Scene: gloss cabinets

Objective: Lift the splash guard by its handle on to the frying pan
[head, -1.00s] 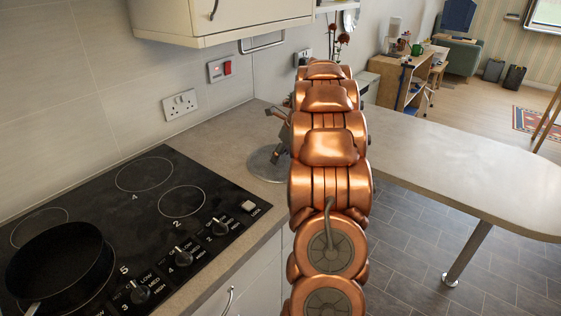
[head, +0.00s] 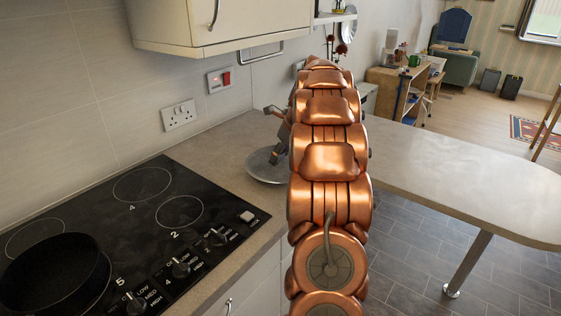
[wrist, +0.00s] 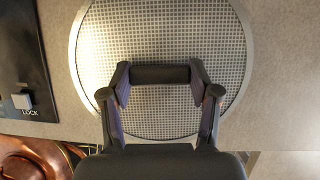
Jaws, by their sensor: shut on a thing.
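The splash guard (wrist: 170,30) is a round, pale mesh disc with a rim. In the wrist view it fills the upper middle, over the countertop. Its dark bar handle (wrist: 160,74) lies between the fingertips of my gripper (wrist: 160,90), which is shut on it. In the head view, the guard (head: 262,170) and my gripper (head: 276,133) are beside the hob, partly hidden by my arm. The guard looks roughly level; any gap beneath it is hard to judge. The black frying pan (head: 50,277) sits on the hob's near left ring, apart from the guard.
The black hob (head: 150,220) has knobs along its right side. A wall cabinet (head: 210,22) with a rail under it hangs above the back of the counter. The peninsula worktop (head: 450,185) at right is clear.

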